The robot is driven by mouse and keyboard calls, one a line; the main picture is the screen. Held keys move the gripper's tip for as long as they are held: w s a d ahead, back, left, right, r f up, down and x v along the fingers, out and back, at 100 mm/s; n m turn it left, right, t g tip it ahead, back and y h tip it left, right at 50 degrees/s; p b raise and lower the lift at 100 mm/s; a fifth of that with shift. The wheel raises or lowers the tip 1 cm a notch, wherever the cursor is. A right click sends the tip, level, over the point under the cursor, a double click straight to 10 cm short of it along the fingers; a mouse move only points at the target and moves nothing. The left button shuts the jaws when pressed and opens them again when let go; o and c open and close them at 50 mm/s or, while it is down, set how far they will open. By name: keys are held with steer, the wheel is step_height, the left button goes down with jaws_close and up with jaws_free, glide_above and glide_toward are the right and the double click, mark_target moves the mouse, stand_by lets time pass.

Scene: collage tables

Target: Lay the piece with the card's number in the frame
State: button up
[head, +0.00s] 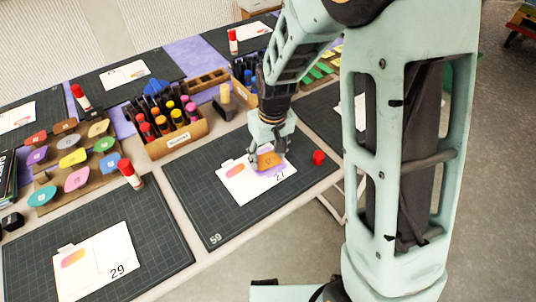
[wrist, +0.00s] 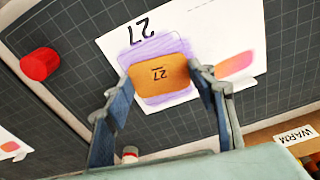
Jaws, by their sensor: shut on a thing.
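My gripper (head: 268,148) is over the card numbered 27 (head: 232,190) on the dark mat numbered 59. It is shut on an orange piece (head: 270,160), which also shows between the fingers in the wrist view (wrist: 158,73). The piece reads 27, the same number as the card (wrist: 226,38). The frame (wrist: 150,47) is a purple-shaded square on the card. Its purple border shows around the piece, which looks slightly turned against it. I cannot tell whether the piece touches the card or is just above it.
A red cap (head: 318,157) lies on the mat right of the card. A box of markers (head: 178,138) and a wooden rack of coloured pieces (head: 75,180) stand to the left. A glue stick (head: 130,174) stands near the rack. Another card (head: 95,262), numbered 29, lies on the front left mat.

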steer(key=o, duration=0.8)
steer(key=shift+r, duration=0.1)
step_height(320, 180, up, 12)
steer(key=s, duration=0.1)
steer(key=shift+s+d, duration=0.2)
steer(key=shift+d, duration=0.15)
